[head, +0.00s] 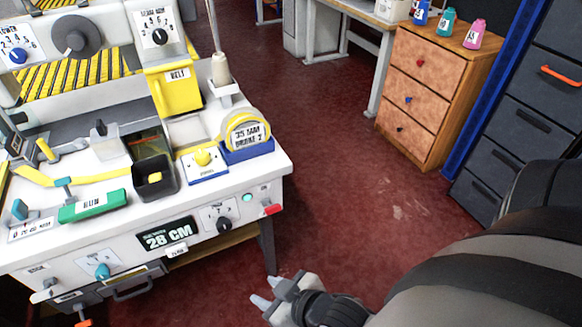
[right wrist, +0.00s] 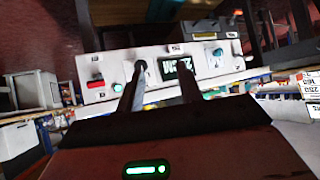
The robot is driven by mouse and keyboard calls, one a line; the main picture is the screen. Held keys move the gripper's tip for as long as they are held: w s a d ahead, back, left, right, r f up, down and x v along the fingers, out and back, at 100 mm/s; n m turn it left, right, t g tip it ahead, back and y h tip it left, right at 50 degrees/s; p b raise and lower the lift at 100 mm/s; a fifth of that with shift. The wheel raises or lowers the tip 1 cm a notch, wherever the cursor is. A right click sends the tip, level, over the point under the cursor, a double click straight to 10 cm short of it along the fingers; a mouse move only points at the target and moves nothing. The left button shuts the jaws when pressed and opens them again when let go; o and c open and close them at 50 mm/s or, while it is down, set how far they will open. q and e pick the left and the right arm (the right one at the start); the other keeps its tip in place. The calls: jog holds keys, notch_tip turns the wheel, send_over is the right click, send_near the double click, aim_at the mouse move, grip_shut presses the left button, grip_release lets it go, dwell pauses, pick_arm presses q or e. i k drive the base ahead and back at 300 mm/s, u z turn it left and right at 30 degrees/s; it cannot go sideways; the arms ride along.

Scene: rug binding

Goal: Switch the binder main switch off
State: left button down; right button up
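The binder (head: 200,215) is a white machine table with a front panel, at the left of the head view. At the panel's right end are a small red switch (head: 272,209) and a lit green lamp (head: 248,197). I cannot read a label naming the main switch. In the right wrist view the red switch (right wrist: 95,84) is left of the fingers, with the lamp (right wrist: 117,87) beside it. My right gripper (head: 267,292) is open and empty, low in front of the panel. Its fingers (right wrist: 160,75) show apart in the wrist view. My left gripper is out of view.
A wooden drawer cabinet (head: 412,95) and dark drawers (head: 510,130) stand at the right. The red floor between (head: 340,150) is clear.

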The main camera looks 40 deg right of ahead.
aim_at(270, 210)
jog(key=u, duration=0.15)
jog(key=k, duration=0.3)
jog(key=z, duration=1)
jog(key=i, duration=0.45)
jog(key=u, duration=2.4)
jog(key=k, duration=1.25)
jog(key=z, duration=1.8)
jog(key=i, duration=0.5)
jog(key=z, duration=0.05)
